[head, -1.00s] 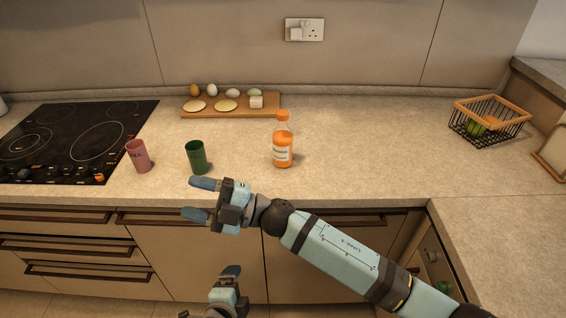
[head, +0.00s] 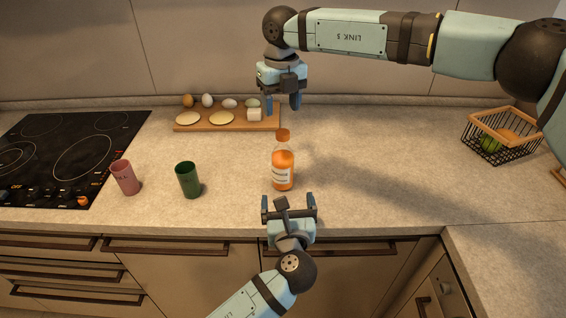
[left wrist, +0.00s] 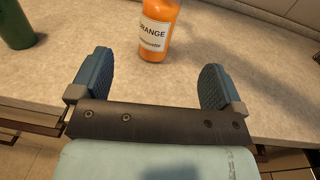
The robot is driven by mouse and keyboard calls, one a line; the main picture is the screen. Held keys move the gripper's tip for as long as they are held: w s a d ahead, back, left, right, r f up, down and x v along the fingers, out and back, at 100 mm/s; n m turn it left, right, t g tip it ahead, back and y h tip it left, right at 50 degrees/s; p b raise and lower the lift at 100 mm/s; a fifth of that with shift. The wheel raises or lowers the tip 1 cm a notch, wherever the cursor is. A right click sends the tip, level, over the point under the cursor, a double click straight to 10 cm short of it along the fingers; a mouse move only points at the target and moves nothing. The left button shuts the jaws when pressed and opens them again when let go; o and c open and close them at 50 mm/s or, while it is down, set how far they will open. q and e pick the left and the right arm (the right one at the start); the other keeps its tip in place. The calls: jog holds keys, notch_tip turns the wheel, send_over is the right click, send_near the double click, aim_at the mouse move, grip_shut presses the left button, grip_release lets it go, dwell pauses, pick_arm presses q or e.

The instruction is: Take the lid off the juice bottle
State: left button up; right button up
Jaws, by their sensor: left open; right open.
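The orange juice bottle (head: 283,167) stands upright on the counter with its orange lid (head: 283,135) on top. In the left wrist view the bottle (left wrist: 158,30) shows its white label, and its top is cut off. My left gripper (head: 289,203) is open and empty in front of the bottle at the counter's front edge, with its fingers spread to either side and the bottle beyond the tips. My right gripper (head: 283,104) is open, pointing down above the lid in the picture, with nothing between its fingers.
A green cup (head: 188,180) and a pink cup (head: 125,178) stand left of the bottle. A wooden board (head: 215,124) with eggs and other food lies behind. A black hob (head: 60,155) is at left, and a wire basket (head: 498,138) at right. The counter right of the bottle is clear.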

aim_at(284, 168)
pick_arm(q)
jog(key=shift+w+r, duration=0.15)
jog(key=shift+r, duration=0.05)
pick_arm(e)
jog(key=shift+w+d+r, duration=0.15)
jog(key=shift+d+r, duration=0.1)
jog(key=shift+r, duration=0.05)
pick_arm(q)
jog(key=shift+w, duration=0.3)
jog(key=w, duration=0.8)
jog(key=w+a, duration=0.1)
jog(key=w, duration=0.4)
jog(key=shift+c, duration=0.3)
